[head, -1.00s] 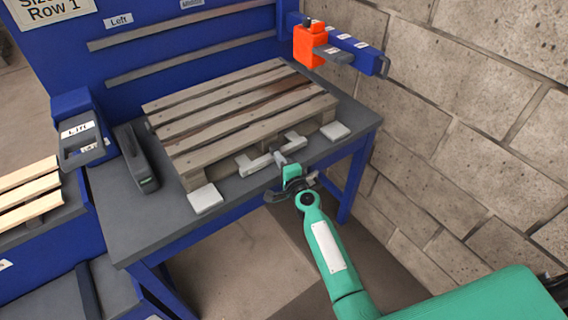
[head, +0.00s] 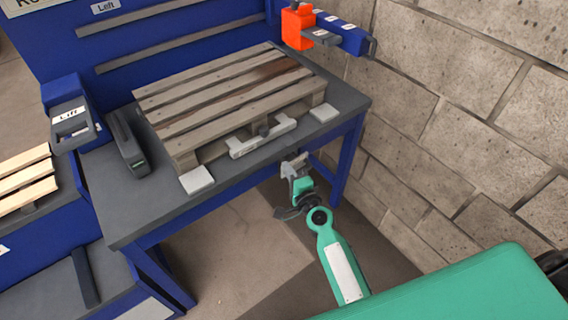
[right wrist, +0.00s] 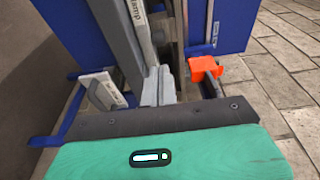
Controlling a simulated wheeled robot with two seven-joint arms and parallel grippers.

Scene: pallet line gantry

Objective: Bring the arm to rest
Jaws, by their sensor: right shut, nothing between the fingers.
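My right arm, green, comes in from the lower right in the head view. Its gripper (head: 293,165) is shut and empty, in front of the bench's front edge and apart from the white handle bar (head: 262,136) at the pallet's front side. In the right wrist view the gripper's closed grey fingers (right wrist: 158,86) point away from the camera, with nothing between them. A worn wooden pallet (head: 215,88) lies on the grey-topped blue bench (head: 150,200). My left gripper is not in view.
An orange block (head: 297,27) sits on a blue rail at the back right; it also shows in the right wrist view (right wrist: 204,68). A block wall (head: 460,120) stands close on the right. A labelled blue lever unit (head: 68,115) is at the left. Floor shows before the bench.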

